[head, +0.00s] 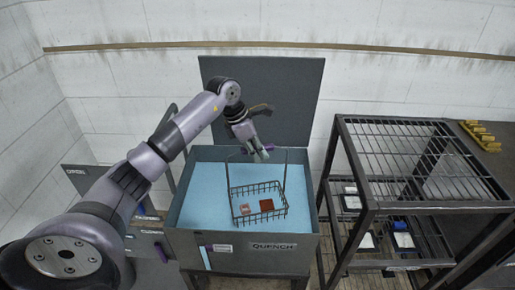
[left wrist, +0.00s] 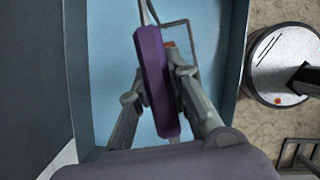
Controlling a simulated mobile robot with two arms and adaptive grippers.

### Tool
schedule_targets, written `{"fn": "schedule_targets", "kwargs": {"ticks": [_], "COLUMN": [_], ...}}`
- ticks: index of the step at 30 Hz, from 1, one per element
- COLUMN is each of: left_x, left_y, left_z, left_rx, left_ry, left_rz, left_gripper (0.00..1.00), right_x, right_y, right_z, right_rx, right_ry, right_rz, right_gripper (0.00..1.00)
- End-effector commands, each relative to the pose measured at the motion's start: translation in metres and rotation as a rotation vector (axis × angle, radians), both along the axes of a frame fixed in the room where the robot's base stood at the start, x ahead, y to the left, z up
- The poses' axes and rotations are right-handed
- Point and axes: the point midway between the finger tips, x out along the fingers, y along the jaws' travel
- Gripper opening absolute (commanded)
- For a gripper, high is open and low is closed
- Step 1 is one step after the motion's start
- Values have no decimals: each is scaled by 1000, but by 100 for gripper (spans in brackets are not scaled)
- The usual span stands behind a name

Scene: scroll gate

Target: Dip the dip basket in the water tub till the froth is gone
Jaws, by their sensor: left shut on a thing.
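The dip basket (head: 244,208) is a dark wire basket hanging from a tall wire bail inside the walls of the water tub (head: 308,241). It carries a pinkish piece (head: 245,209) and a dark red piece (head: 267,204). My left gripper (head: 262,152) is above the tub, shut on the basket's purple handle (left wrist: 152,75), which sits between both fingers in the left wrist view. The water (head: 205,205) is light blue, and I see no clear froth on it. I cannot tell whether the basket touches the water. My right gripper is not in view.
The tub's grey lid (head: 290,90) stands open behind it, and its front is labelled QUENCH. A dark metal rack (head: 415,165) with trays below stands to the right. A labelled grey panel (head: 82,178) is at the left. Yellow objects (head: 478,134) lie at far right.

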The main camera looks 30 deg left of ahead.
Motion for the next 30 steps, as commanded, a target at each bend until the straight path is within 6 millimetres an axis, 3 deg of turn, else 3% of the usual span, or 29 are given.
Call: {"fn": "schedule_targets", "kwargs": {"ticks": [30], "left_x": [1], "left_y": [0], "left_z": [-108], "left_rx": [-1], "left_ry": [-6], "left_rz": [0], "left_gripper": [0], "right_x": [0], "right_y": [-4], "right_z": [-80], "right_rx": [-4], "right_ry": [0], "right_rz": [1], "right_gripper": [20]}}
